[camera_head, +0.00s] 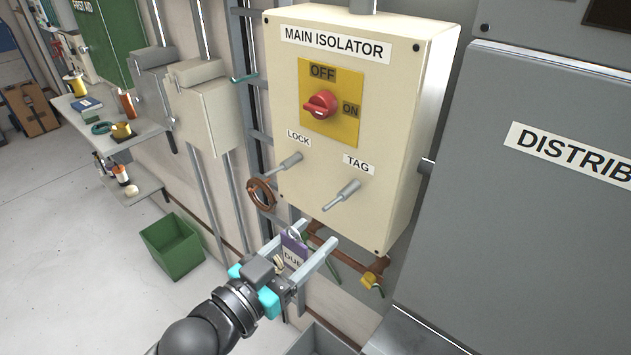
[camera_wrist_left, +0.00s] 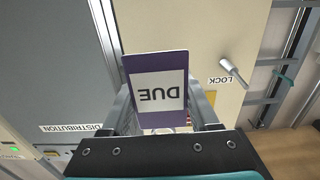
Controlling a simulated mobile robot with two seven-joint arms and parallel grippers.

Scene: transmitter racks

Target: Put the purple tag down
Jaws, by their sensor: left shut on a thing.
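The purple tag (camera_head: 293,250) is between the fingers of my left gripper (camera_head: 318,238), below the main isolator box. The gripper is shut on it. In the head view a loop shows at the tag's top. The tag hangs clear of the TAG peg (camera_head: 342,195) and the LOCK peg (camera_head: 284,165). My right gripper is not in view.
The main isolator (camera_head: 350,120) has a red knob (camera_head: 320,104). A green bin (camera_head: 172,246) stands on the floor. A shelf (camera_head: 72,104) at left holds several items. The grey distribution cabinet (camera_head: 530,230) is at right.

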